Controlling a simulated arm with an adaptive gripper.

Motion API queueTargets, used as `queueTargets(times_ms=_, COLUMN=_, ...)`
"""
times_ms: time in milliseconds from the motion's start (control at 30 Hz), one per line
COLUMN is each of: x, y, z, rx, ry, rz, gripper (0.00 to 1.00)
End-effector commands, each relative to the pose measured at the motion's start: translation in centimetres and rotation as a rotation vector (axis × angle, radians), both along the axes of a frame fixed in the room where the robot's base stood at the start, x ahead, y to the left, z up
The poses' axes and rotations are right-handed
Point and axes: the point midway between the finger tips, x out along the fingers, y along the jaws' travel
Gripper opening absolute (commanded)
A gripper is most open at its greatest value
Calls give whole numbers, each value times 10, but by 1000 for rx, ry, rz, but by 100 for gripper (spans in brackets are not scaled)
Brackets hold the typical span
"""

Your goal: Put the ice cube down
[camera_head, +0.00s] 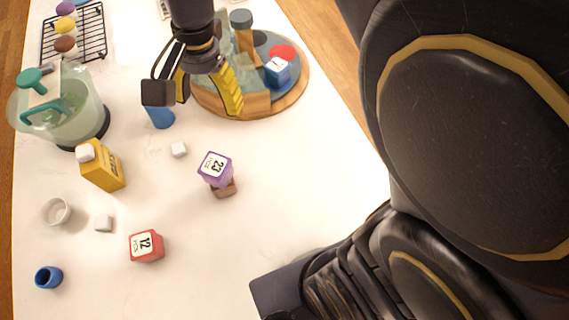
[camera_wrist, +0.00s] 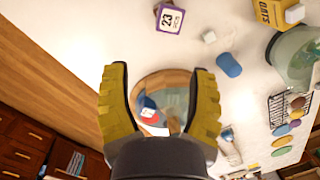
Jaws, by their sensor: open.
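Three small white cubes, which look like ice cubes, show in the head view. One ice cube (camera_head: 179,149) lies on the white table below my gripper in the picture. It also shows in the wrist view (camera_wrist: 209,36). Another white cube (camera_head: 103,223) lies next to a white cup. In the wrist view both fingers (camera_wrist: 160,72) are spread.
The round wooden board (camera_head: 262,106) holds a blue block (camera_head: 277,70) and a red disc. A purple block (camera_head: 215,168), red block (camera_head: 147,246), blue cup (camera_head: 48,277), white cup (camera_head: 56,211), clear green-handled container (camera_head: 85,110) and wire rack (camera_head: 92,38) stand around. The table's front middle is clear.

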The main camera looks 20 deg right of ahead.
Motion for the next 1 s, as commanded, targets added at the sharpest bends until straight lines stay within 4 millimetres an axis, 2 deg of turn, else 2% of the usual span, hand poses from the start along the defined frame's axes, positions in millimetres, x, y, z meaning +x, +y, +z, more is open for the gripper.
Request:
queueTargets(times_ms=33, x=-26, y=-16, z=3, rx=-10, ry=3, rz=80, gripper=58)
queueTargets(times_ms=200, x=-102, y=-54, z=1, rx=-41, ry=22, rz=389, gripper=58)
queueTargets(times_ms=300, x=-134, y=-68, z=-4, rx=-54, ry=38, rz=527, gripper=58)
queueTargets(times_ms=400, x=-155, y=-75, z=-8, rx=-56, ry=53, rz=619, gripper=58)
queueTargets(times_ms=567, x=-167, y=-79, z=-11, rx=-55, ry=62, rz=678, gripper=58)
queueTargets(times_ms=1000, x=-167, y=-77, z=-12, rx=-45, ry=68, rz=682, gripper=58)
